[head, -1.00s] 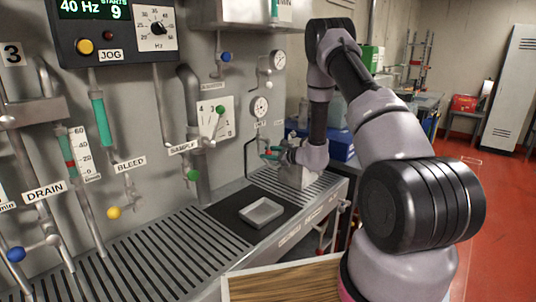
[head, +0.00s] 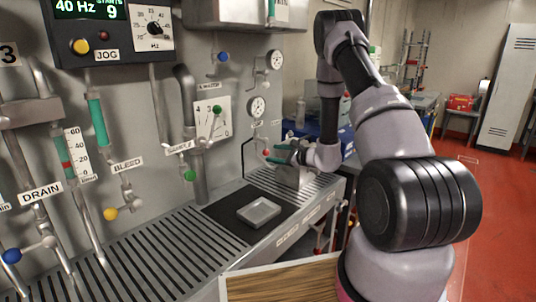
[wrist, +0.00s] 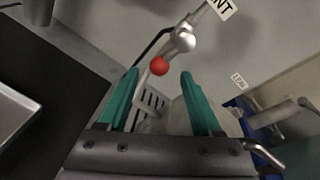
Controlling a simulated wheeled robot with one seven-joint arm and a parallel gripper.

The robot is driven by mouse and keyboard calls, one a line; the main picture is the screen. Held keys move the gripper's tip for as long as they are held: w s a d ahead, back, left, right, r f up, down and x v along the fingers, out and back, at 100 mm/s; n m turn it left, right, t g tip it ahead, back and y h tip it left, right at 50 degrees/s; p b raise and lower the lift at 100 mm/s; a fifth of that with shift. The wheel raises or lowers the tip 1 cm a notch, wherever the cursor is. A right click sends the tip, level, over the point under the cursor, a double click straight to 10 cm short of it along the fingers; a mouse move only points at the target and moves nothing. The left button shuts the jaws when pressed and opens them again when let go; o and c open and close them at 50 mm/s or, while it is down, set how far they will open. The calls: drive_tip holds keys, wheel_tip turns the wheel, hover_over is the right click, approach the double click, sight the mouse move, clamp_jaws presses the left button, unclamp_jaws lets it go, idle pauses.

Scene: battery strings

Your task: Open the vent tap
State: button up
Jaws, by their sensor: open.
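The vent tap shows in the wrist view as a grey metal body (wrist: 181,40) with a red ball knob (wrist: 159,66), beside a white label partly cut off that ends in "NT". The red knob also shows small in the head view (head: 266,153). My gripper (wrist: 158,76) is open, its two teal fingers spread apart. In the picture the red knob lies between the fingertips, at or just beyond them. I cannot tell its exact depth, and no contact is visible. In the head view my gripper (head: 281,152) is near the wall, above the bench's far end.
Below is a slotted metal bench (head: 130,260) with a dark mat and a shallow grey tray (head: 259,211). Other taps with green (head: 190,175), yellow (head: 110,214) and blue (head: 12,256) knobs line the wall. A blue box (head: 347,141) stands behind my arm.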

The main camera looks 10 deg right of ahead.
drive_tip(key=v, duration=0.5)
drive_tip(key=shift+s+d, duration=0.1)
drive_tip(key=shift+s, duration=0.05)
drive_tip(key=s+a+r+n+g+y, duration=0.2)
drive_tip(key=s+a+r+n+g, duration=0.35)
drive_tip(key=r, duration=0.45)
drive_tip(key=s+a+r+n+g+y, duration=0.25)
drive_tip(key=s+a+r+n, duration=0.3)
drive_tip(key=s+r, duration=0.35)
drive_tip(key=s+d+r+n+t+h, duration=0.1)
drive_tip(key=s+d+r+n+h, duration=0.2)
drive_tip(key=s+r+h, duration=0.3)
drive_tip(key=s+d+r+n+t+h, duration=0.1)
drive_tip(key=s+d+r+n+h, duration=0.2)
drive_tip(key=s, duration=0.9)
wheel_tip(320, 180, up, 3)
drive_tip(key=d+h, duration=0.2)
drive_tip(key=shift+s+n+h, duration=0.3)
drive_tip(key=shift+h, duration=0.05)
